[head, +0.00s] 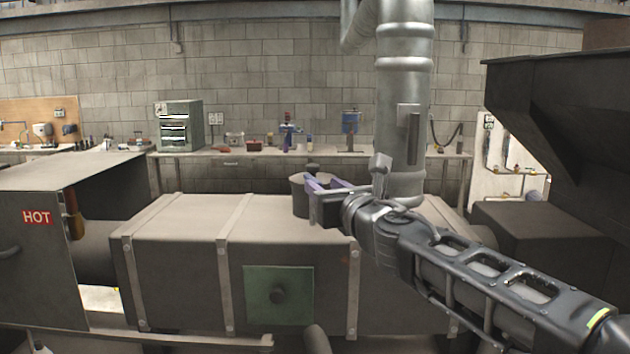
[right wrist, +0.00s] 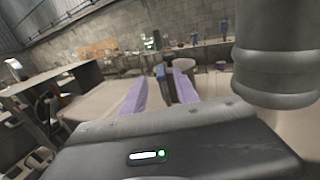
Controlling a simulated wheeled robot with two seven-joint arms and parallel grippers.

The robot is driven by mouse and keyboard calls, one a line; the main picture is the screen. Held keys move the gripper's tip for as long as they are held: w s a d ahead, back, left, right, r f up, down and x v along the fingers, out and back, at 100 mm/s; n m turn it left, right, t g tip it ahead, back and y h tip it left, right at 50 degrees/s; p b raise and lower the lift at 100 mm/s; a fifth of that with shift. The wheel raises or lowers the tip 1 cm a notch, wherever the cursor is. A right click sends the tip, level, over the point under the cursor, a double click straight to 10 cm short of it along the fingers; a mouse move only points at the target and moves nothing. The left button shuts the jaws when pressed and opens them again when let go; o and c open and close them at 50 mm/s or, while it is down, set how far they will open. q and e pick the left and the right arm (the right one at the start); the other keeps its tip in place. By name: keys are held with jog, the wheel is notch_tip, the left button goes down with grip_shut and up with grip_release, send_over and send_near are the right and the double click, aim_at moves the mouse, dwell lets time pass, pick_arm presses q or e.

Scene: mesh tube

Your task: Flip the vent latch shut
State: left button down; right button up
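A short round vent stub (head: 300,199) stands on top of the long grey box (head: 180,232), with a dark knob-like part (head: 312,168) just behind its rim. I cannot tell for sure which part is the latch, or how it is set. My right gripper (head: 322,182) reaches in from the right, its purple fingers overlapping the stub's right side in the head view. In the right wrist view the fingers (right wrist: 160,80) are apart, with a dark upright part (right wrist: 162,84) showing between them. The stub's pale top (right wrist: 184,63) is beyond the right finger. Contact is unclear. My left gripper is not in view.
A thick metal pipe (head: 404,80) rises just right of and behind my right gripper, with a dark handle (head: 413,138) on its side. A cabinet marked HOT (head: 36,240) stands at left. A dark sloping hood (head: 560,100) overhangs at right. A workbench (head: 230,158) lines the back wall.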

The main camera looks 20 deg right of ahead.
aim_at(319, 183)
jog(key=w, duration=0.6)
jog(key=shift+d, duration=0.25)
jog(key=shift+c, duration=0.3)
grip_shut()
